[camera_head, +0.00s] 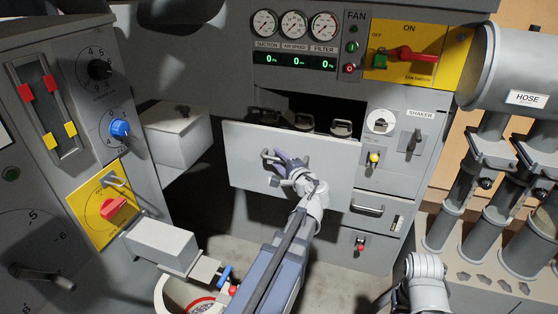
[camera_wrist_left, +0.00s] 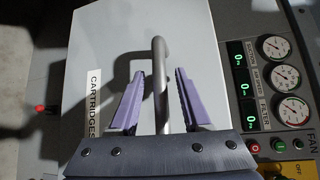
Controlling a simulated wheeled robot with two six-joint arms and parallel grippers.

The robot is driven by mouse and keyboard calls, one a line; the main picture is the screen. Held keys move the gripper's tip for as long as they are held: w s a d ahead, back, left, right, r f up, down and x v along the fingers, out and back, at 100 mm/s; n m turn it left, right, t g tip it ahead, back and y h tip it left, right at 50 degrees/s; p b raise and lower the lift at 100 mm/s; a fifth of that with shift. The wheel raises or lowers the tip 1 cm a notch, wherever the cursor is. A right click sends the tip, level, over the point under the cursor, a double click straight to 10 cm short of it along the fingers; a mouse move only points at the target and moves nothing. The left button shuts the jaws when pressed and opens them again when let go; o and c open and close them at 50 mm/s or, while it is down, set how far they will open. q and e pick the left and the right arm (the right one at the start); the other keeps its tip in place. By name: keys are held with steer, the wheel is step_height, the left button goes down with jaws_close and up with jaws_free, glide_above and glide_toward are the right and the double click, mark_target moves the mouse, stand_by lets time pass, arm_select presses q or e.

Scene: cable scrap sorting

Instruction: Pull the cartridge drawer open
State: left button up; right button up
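The cartridge drawer (camera_head: 330,165) has a plain pale front and stands out from the cabinet. Several dark cartridges (camera_head: 342,128) show behind its top edge. In the left wrist view the drawer front (camera_wrist_left: 110,40) carries a "CARTRIDGES" label. Its bar handle (camera_wrist_left: 160,60) rises between the two purple fingers of my left gripper (camera_wrist_left: 159,75). There is a gap on both sides of the bar, so the gripper is open around it. In the head view my left gripper (camera_head: 281,165) is at the left part of the drawer front. My right gripper does not show.
A gauge panel (camera_head: 295,45) and yellow switch plate (camera_head: 405,50) are above. A shaker panel (camera_head: 400,140) is right of the drawer. A control console (camera_head: 70,130) stands left, with a grey box (camera_head: 175,135) between. A hose duct (camera_head: 510,65) fills the right side.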

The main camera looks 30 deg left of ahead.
arm_select(q)
steer(key=p+v, duration=0.1)
steer(key=v, duration=0.6)
steer(key=shift+s+d, duration=0.15)
steer(key=shift+d, duration=0.2)
stand_by(0.4)
steer(key=s+d+f+n+g+h+p, duration=0.1)
steer(key=s+d+f+g+h+p, duration=0.1)
steer(key=d, duration=0.8)
steer(key=s+d+f+n+g+h+p, duration=0.1)
steer(key=s+d+f+g+h+p, duration=0.2)
steer(key=s+d, duration=0.6)
steer(key=s+d+f+n+g+h+p, duration=0.2)
steer(key=s+d+f+h, duration=0.3)
steer(key=d, duration=0.6)
steer(key=f+g+h+p, duration=0.1)
steer(key=h, duration=0.1)
steer(key=shift+s+g+h, duration=0.15)
steer(key=shift+g+h, duration=0.15)
steer(key=shift+h, duration=0.1)
